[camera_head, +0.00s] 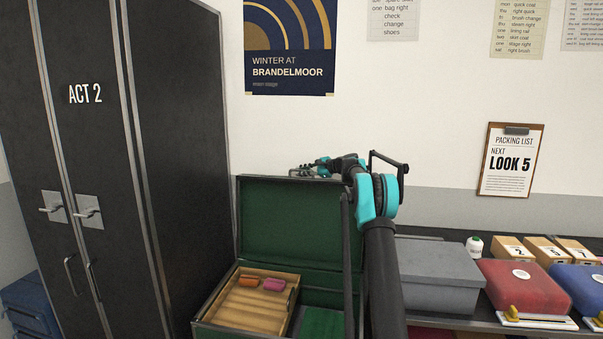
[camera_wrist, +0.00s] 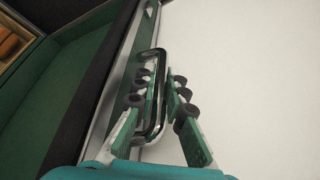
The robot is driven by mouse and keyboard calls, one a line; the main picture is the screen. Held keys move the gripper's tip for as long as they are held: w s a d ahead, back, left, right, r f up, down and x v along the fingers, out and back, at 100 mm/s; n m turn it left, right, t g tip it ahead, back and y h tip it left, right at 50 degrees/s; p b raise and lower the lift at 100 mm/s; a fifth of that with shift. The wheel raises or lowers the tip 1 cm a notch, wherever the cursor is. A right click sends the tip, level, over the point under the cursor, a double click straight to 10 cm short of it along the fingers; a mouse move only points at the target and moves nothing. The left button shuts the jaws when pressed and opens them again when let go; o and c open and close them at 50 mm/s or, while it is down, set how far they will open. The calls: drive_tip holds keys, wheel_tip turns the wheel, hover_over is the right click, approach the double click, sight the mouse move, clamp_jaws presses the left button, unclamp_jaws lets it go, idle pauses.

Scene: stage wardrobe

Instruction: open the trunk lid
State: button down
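The green-lined trunk (camera_head: 205,324) stands with its lid (camera_head: 292,220) raised, roughly upright, its inner face showing. My gripper (camera_head: 312,169) is at the lid's upper edge, partly hidden by the arm. In the wrist view, my gripper (camera_wrist: 163,90) has its fingers on either side of one bar of the lid's metal loop handle (camera_wrist: 160,60) and looks shut on it. The lid's green lining (camera_wrist: 65,110) shows at the left. My arm hides the trunk's right side in the head view.
A wooden tray (camera_head: 240,312) with an orange and a pink item lies in the trunk. A tall black wardrobe (camera_head: 175,130) stands close at left. A grey box (camera_head: 437,270) and red case (camera_head: 525,285) sit at right. The wall is close behind.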

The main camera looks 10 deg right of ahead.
drive_tip(key=shift+s, duration=0.1)
idle(0.3)
drive_tip(key=s+a+r+n+t, duration=0.1)
drive_tip(key=s+a, duration=0.1)
drive_tip(key=s, duration=0.6)
drive_tip(key=shift+s+a+n, duration=0.35)
drive_tip(key=shift+a+n, duration=0.05)
drive_tip(key=c, duration=1.9)
unclamp_jaws()
drive_tip(key=shift+o, duration=0.2)
drive_tip(key=v, duration=1.2)
